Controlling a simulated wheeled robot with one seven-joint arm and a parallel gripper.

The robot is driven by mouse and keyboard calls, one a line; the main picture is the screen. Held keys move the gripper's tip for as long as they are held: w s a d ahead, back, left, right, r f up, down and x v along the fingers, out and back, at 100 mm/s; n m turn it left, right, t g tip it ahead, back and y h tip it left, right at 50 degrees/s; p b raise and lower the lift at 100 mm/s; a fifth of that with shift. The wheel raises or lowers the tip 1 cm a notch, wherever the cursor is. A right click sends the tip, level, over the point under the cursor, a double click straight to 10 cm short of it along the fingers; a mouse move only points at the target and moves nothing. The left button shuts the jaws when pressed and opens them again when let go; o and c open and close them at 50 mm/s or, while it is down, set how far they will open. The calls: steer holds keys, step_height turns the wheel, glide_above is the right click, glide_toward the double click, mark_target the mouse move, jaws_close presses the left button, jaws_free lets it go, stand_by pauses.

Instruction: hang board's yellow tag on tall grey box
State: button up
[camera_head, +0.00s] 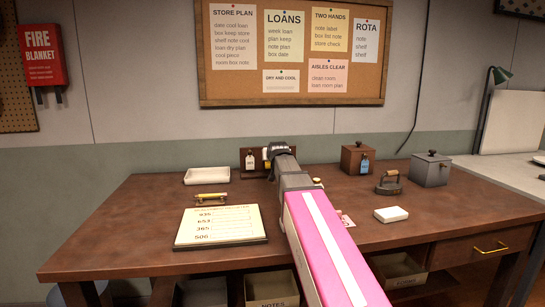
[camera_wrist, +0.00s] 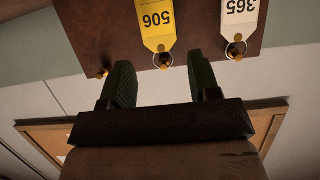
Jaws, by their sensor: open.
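The small dark wooden board (camera_head: 241,166) stands at the back of the desk, partly hidden by my arm. In the wrist view the board (camera_wrist: 204,15) carries a yellow tag (camera_wrist: 157,22) reading 506, hung by a ring on a brass peg, and a white tag (camera_wrist: 240,14) reading 365 beside it. My gripper (camera_wrist: 161,70) is open, its dark green fingers on either side of the yellow tag's ring end; contact cannot be told. In the head view my gripper (camera_head: 276,150) is at the board. The grey box (camera_head: 430,170) with a dark lid knob stands at the right.
A brown box (camera_head: 358,157) with a blue tag (camera_head: 365,164), a dark iron (camera_head: 389,183) and a white block (camera_head: 391,214) are on the right half. A white tray (camera_head: 206,176) and a numbered register (camera_head: 221,226) lie left. Bare desk lies between the register and the left edge.

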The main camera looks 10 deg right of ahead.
steer(key=x, duration=0.5)
steer(key=shift+w, duration=0.25)
steer(key=c, duration=0.7)
